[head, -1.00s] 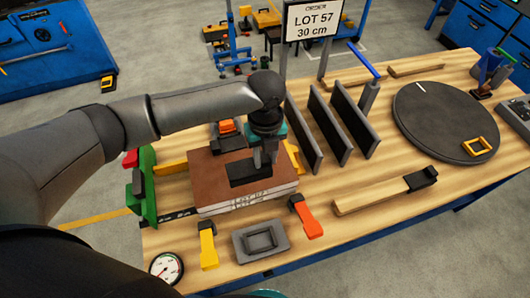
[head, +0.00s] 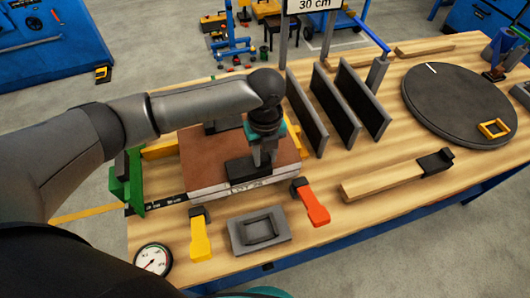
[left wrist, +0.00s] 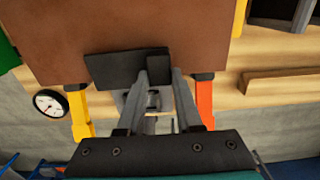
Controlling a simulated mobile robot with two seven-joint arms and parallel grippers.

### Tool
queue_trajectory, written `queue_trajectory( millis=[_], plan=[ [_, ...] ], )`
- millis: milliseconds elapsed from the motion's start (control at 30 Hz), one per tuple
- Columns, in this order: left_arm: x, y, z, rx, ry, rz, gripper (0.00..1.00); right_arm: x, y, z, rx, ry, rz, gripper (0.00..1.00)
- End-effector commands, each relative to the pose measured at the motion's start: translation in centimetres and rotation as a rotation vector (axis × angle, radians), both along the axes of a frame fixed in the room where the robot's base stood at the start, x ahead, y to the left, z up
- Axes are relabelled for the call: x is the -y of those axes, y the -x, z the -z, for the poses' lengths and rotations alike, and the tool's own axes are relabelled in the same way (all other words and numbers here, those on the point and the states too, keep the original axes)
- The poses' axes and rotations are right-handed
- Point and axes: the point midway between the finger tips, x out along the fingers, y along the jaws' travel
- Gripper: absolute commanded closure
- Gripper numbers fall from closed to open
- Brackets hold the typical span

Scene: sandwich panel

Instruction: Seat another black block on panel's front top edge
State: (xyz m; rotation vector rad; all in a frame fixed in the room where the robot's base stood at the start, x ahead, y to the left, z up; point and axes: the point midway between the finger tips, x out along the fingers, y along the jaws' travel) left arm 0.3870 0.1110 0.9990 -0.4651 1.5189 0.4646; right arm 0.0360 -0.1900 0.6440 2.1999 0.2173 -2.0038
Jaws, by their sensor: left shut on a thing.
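The panel (head: 200,155) lies flat on the bench, brown on top with a printed pale front side. My left gripper (head: 262,160) points down over its front part and is shut on a black block (head: 245,172). The block appears at the panel's front top edge. The left wrist view also shows the block (left wrist: 110,70), with its lower side reaching the panel's front edge; I cannot tell whether it is fully down. A similar black block (head: 435,162) sits at the end of a wooden strip on the right. My right gripper is not in view.
A dial gauge (head: 153,260) is at front left. Upright dark plates (head: 334,104) and a round turntable (head: 465,105) stand right.

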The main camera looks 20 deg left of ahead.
Motion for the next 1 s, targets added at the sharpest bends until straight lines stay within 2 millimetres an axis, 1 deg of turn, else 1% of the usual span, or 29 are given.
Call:
queue_trajectory(
  millis=[33, 100, 367, 400, 600, 700, 900, 1000],
  plan=[
    [0.01, 0.02, 0.46, -0.001, 0.000, 0.000, 1.00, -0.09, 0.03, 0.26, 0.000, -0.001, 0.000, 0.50],
    [0.00, 0.02, 0.70, -0.001, 0.000, 0.000, 1.00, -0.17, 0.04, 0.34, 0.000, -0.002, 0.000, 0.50],
    [0.00, 0.02, 0.76, -0.001, -0.001, 0.000, 1.00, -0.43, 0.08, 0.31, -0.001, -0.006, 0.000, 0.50],
    [0.00, 0.02, 0.76, -0.001, -0.001, 0.000, 0.64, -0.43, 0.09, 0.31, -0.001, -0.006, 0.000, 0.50],
    [0.02, 0.02, 0.76, -0.001, -0.001, 0.000, 0.41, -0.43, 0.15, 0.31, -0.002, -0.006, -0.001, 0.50],
    [0.02, 0.02, 0.76, -0.001, -0.001, 0.000, 0.31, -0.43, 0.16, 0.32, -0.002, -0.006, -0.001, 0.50],
    [0.01, 0.04, 0.78, -0.001, -0.001, 0.000, 0.31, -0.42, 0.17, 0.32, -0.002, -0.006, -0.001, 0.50],
    [0.02, 0.00, 0.49, 0.000, 0.000, 0.000, 0.31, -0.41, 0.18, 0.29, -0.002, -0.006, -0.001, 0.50]
  ],
)
